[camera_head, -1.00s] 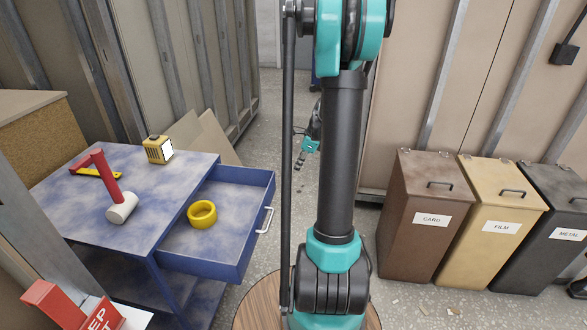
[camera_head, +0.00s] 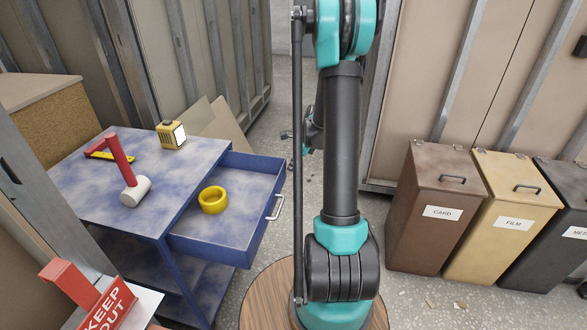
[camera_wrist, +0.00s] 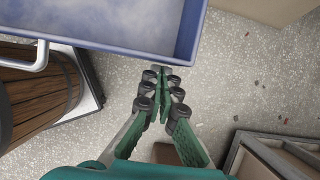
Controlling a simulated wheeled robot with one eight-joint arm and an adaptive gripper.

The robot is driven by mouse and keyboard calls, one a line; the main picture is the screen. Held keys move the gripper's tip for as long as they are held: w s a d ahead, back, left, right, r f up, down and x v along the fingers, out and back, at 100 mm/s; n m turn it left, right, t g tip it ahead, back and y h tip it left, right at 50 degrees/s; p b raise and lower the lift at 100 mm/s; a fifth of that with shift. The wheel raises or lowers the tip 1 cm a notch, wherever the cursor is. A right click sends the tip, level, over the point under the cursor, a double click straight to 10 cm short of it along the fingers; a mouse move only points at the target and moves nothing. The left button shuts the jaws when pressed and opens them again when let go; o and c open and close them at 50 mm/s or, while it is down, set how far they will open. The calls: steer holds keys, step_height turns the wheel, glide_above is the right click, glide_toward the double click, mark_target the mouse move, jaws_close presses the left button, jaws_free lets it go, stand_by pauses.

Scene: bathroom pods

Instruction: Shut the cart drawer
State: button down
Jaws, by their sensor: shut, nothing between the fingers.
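The blue cart (camera_head: 130,205) stands at the left with its drawer (camera_head: 245,170) pulled out to the right. A yellow tape ring (camera_head: 212,200) lies in the drawer, and a pale handle (camera_head: 275,207) is on its front. In the wrist view the drawer (camera_wrist: 120,28) fills the upper left, with its handle (camera_wrist: 30,55) at the left edge. My gripper (camera_wrist: 163,72) is shut and empty, its tips close to the drawer's corner in the picture. I cannot tell whether they touch. In the head view my arm hides most of the gripper.
Card (camera_head: 435,225), film (camera_head: 505,230) and metal (camera_head: 565,225) bins stand at the right. A keep-out sign (camera_head: 105,308) is at lower left.

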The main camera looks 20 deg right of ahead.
steer(key=shift+a, duration=0.1)
steer(key=w+a, duration=0.4)
steer(key=a, duration=0.3)
steer(key=w+a, duration=0.4)
steer(key=a, duration=0.4)
steer(key=w+a, duration=0.5)
steer(key=a, duration=0.2)
steer(key=shift+a, duration=0.15)
